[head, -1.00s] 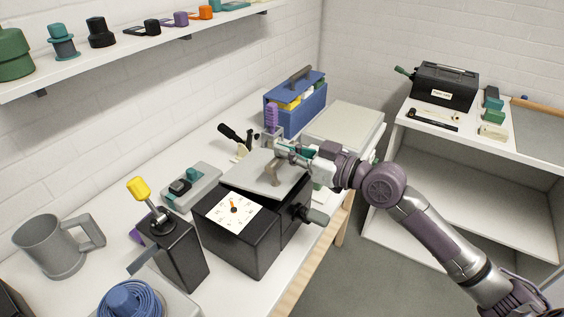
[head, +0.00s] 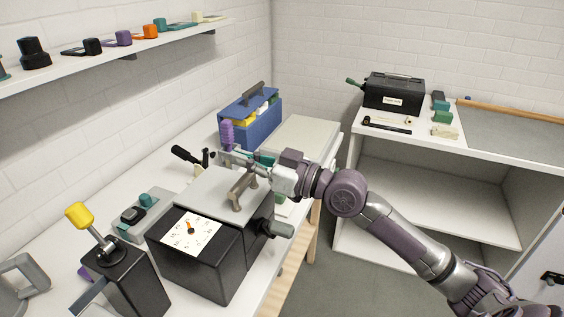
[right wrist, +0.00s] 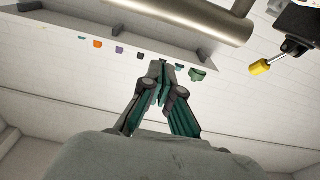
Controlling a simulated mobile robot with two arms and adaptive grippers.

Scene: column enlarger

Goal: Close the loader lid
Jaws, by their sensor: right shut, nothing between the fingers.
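The loader (head: 205,265) is a black box with a white dial (head: 190,232) on its front and a dark crank (head: 276,228) on its right side. Its grey lid (head: 205,192) lies over the top and looks about level; I cannot tell whether a small gap is left. A brown-grey handle (head: 242,190) stands on the lid. My right gripper (head: 228,158) is shut and empty, just behind the handle and above the lid's far side. Its shut fingers show in the right wrist view (right wrist: 160,85). My left gripper is out of view.
A lever box with a yellow knob (head: 79,215) stands front left. A grey tray (head: 140,215), a black-handled tool (head: 190,155) and a blue caddy (head: 250,120) are behind. A wall shelf (head: 130,55) runs above. A side bench (head: 425,145) is at right.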

